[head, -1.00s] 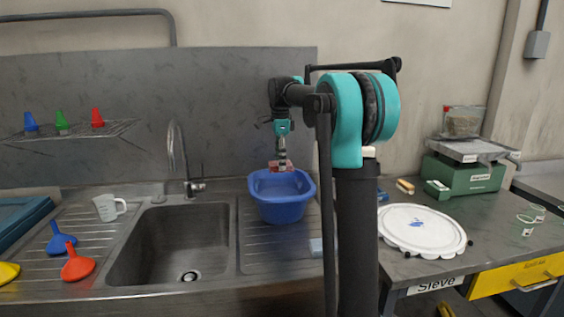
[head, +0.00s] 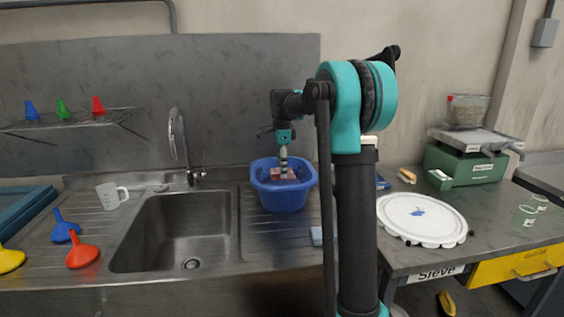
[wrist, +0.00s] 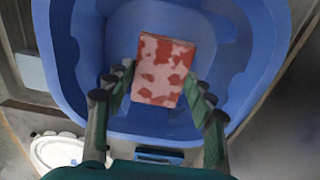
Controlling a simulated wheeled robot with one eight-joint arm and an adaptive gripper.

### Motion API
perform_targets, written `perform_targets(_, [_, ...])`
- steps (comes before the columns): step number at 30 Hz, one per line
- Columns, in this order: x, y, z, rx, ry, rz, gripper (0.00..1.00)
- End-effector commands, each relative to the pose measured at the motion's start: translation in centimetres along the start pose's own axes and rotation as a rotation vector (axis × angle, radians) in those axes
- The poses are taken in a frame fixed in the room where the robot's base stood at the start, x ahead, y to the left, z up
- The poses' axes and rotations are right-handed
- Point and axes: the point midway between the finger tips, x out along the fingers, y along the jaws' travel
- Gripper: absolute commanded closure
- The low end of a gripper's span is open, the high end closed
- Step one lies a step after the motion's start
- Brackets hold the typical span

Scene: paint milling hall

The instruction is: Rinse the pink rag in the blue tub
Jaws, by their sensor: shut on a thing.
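The pink rag (head: 284,174) is a flat rectangle with red blotches, and it also shows in the wrist view (wrist: 160,72). My gripper (head: 283,164) points down and is shut on the rag, with a finger at each side of it in the wrist view (wrist: 160,88). The rag is inside the opening of the blue tub (head: 284,197), at about rim height or a little below. The tub walls surround the rag in the wrist view (wrist: 62,60). I cannot tell whether the rag touches the tub's bottom or any water.
The tub stands on the ribbed drainboard right of the sink (head: 180,230) and its tap (head: 180,145). A pale block (head: 317,236) lies by the tub. A white round sieve lid (head: 420,218) and a green scale (head: 465,165) are farther right. Funnels (head: 82,254) lie left.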

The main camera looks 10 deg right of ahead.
Motion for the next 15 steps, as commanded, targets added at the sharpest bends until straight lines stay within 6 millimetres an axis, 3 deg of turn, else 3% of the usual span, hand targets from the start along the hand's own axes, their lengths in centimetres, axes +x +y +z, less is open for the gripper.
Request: perform_targets(15, [3.9, 0.0, 0.0, 0.000, 0.000, 0.000, 0.69])
